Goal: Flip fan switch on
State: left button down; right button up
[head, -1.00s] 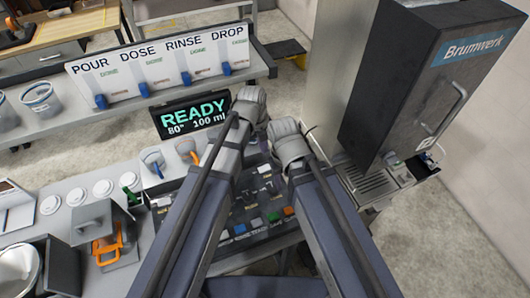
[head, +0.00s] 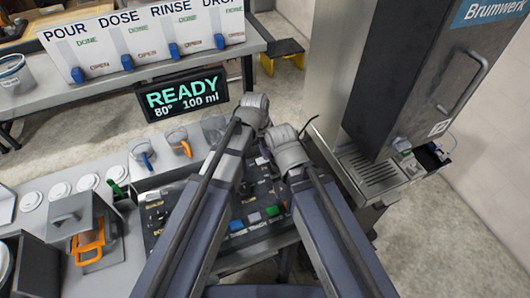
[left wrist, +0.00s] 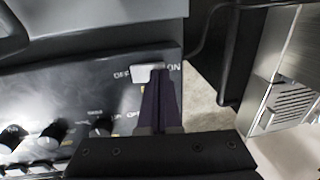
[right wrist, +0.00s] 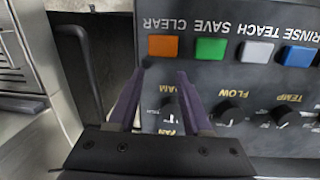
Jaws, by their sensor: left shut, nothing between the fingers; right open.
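The control panel (head: 240,232) lies below and between my arms in the head view. In the left wrist view a white rocker switch (left wrist: 142,73) sits between the words OFF and ON; its yellow label is mostly hidden. My left gripper (left wrist: 161,75) is shut and empty, its tips beside the switch on the ON side; I cannot tell whether they touch it. My right gripper (right wrist: 157,77) is open and empty over the panel, near the orange button (right wrist: 163,46) and a black knob (right wrist: 171,110). An upside-down FAN label shows between its fingers.
The Brumwerk machine (head: 425,75) stands at the right with a drip tray (head: 370,170). A READY display (head: 182,97) stands behind the panel.

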pick_arm(q)
jog(key=shift+w+d+f+b, duration=0.15)
jog(key=shift+d+f+b, duration=0.05)
jog(key=shift+f+b, duration=0.1)
pick_arm(e)
jog(key=shift+f, duration=0.25)
pick_arm(q)
jog(key=shift+a+r, duration=0.1)
jog(key=shift+r, duration=0.1)
pick_arm(e)
jog(key=shift+r, duration=0.15)
pick_arm(q)
jog(key=shift+s+a, duration=0.2)
jog(key=shift+s, duration=0.05)
jog(key=shift+a, duration=0.1)
pick_arm(e)
jog(key=shift+d, duration=0.1)
pick_arm(q)
jog(key=shift+s+a+r+p, duration=0.2)
jog(key=shift+a+p, duration=0.15)
jog(key=shift+a, duration=0.15)
pick_arm(e)
jog(key=shift+r, duration=0.15)
pick_arm(q)
jog(key=shift+d, duration=0.1)
